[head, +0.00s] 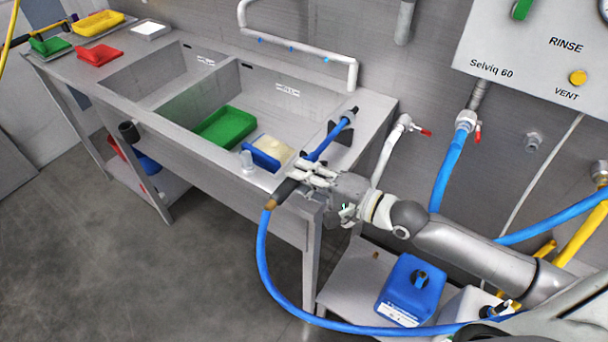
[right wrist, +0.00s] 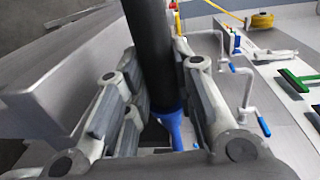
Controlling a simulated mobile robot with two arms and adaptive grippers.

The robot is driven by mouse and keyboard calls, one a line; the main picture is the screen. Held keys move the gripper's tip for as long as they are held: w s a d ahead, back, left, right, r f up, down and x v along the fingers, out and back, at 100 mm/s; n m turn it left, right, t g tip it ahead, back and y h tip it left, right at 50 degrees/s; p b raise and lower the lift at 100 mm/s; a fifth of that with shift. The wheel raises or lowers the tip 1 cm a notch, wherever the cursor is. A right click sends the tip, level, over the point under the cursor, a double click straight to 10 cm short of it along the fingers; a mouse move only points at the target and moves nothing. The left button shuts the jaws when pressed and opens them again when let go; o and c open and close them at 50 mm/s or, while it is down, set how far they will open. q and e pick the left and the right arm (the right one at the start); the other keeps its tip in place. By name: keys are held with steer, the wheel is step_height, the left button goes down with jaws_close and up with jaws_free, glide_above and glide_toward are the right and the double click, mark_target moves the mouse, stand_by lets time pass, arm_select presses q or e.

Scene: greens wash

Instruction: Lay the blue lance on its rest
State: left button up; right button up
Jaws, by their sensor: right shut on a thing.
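The blue lance (head: 327,141) slants over the right end of the sink bench, its dark tip up and back, its hose trailing from the near end. My right gripper (head: 305,176) is shut around its dark grip, which also shows between the fingers in the right wrist view (right wrist: 150,45). A dark bracket (head: 342,133), which looks like the rest, stands on the bench under the front of the lance. I cannot tell whether the lance touches it. My left gripper is not in view.
A green tray (head: 224,127) is in the near basin. The blue hose (head: 262,250) loops past the bench's front. A blue canister (head: 410,290) stands below my arm.

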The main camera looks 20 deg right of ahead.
steer(key=o, duration=0.7)
steer(key=shift+o, duration=0.2)
steer(key=shift+s, duration=0.1)
steer(key=v, duration=1.2)
steer(key=shift+a, duration=0.1)
stand_by(0.4)
